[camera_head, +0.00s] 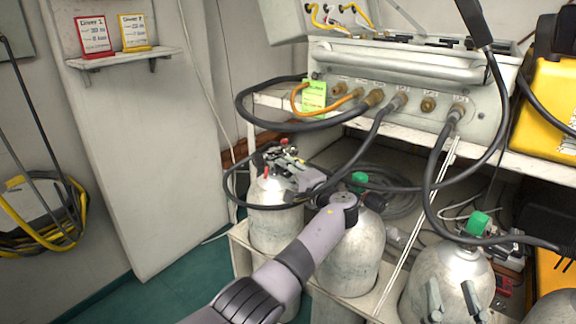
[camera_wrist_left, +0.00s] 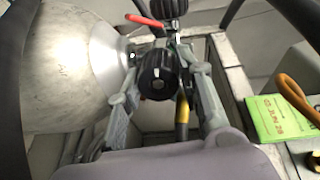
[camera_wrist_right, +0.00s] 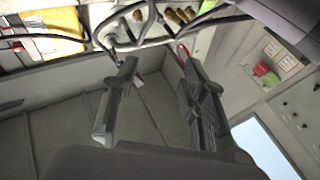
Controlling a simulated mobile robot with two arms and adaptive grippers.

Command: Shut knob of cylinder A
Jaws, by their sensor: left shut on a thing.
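The leftmost grey cylinder (camera_head: 272,228) stands in a rack, its valve mostly covered by my left gripper (camera_head: 283,163). No letter A is readable on it. In the left wrist view, a black round knob (camera_wrist_left: 157,72) sits between the fingers of my left gripper (camera_wrist_left: 160,95), which is shut on it. A red lever (camera_wrist_left: 145,20) shows just beyond the knob, near the cylinder's neck. My right gripper (camera_wrist_right: 155,95) is open and empty. In the head view, its fingers show low at the right (camera_head: 454,298), in front of another cylinder (camera_head: 448,270).
More cylinders with green knobs (camera_head: 479,222) stand to the right in the rack (camera_head: 240,246). Black hoses (camera_head: 432,185) hang from the panel (camera_head: 400,95) and loop around the left gripper. A yellow case (camera_head: 545,120) stands at the right.

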